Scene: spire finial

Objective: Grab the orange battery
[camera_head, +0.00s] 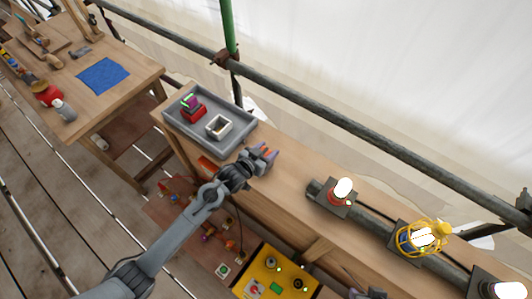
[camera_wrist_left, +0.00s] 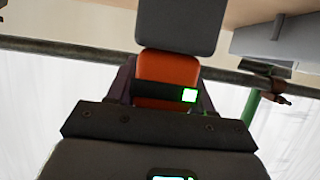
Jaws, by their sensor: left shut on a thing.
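The orange battery (camera_wrist_left: 168,68) shows in the left wrist view, with a dark grey block at its upper end and a small lit green square on a black band. My left gripper (camera_head: 266,153) is shut on it, with a finger along each side. In the head view, the gripper is above the workbench, just right of the grey tray, and only a little orange shows between the fingers. My right gripper (camera_head: 368,293) shows partly at the bottom edge of the head view, and its jaws are unclear.
The grey tray (camera_head: 188,138) holds a red block (camera_head: 194,114) with a purple and green top, and a white open box (camera_head: 218,127). Lamp-like fittings (camera_head: 341,190) stand along the bench at right. A yellow panel (camera_head: 252,267) lies below. A dark rail runs behind the bench.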

